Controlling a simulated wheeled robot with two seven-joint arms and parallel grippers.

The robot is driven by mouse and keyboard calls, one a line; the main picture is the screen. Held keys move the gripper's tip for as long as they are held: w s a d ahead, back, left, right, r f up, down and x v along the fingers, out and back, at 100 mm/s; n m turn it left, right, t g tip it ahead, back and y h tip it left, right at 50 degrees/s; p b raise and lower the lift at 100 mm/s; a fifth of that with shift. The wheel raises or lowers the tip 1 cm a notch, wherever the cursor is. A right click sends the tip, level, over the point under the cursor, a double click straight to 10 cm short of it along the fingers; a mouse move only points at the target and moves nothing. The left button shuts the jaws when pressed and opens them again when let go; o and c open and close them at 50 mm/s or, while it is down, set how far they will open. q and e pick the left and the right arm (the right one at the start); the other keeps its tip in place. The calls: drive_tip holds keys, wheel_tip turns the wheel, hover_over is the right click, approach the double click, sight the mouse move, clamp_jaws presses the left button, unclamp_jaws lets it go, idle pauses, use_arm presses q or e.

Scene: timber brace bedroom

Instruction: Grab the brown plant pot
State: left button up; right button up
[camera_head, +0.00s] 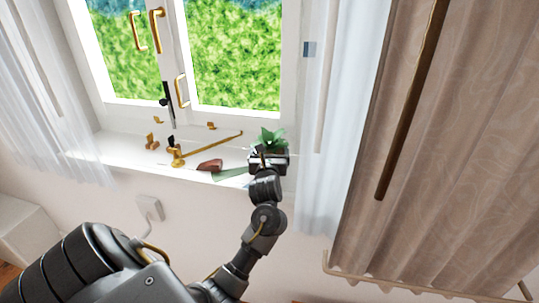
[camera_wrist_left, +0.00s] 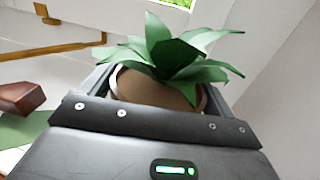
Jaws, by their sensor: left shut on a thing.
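The brown plant pot (camera_wrist_left: 150,88) holds a green leafy plant (camera_wrist_left: 180,55) and stands upright in the left wrist view. In the head view only the plant's leaves (camera_head: 270,138) show clearly, at the right end of the window sill (camera_head: 110,150); the pot is mostly hidden behind my gripper. My left gripper (camera_head: 266,160) reaches the pot from the front, with a finger on each side of it. It is shut on the pot, and the finger tips are partly hidden. My right gripper is in neither view.
A reddish-brown block (camera_head: 210,166) lies on the sill left of the pot, beside a flat green item (camera_head: 230,174). A brass window stay (camera_head: 205,147) lies behind them. A white sheer curtain (camera_head: 335,130) hangs close on the right.

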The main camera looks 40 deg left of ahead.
sight(270, 129)
use_arm(q)
wheel_tip(270, 129, up, 10)
drive_tip(key=shift+f+b, duration=0.1)
drive_tip(key=shift+b, duration=0.55)
drive_tip(key=shift+d, duration=0.15)
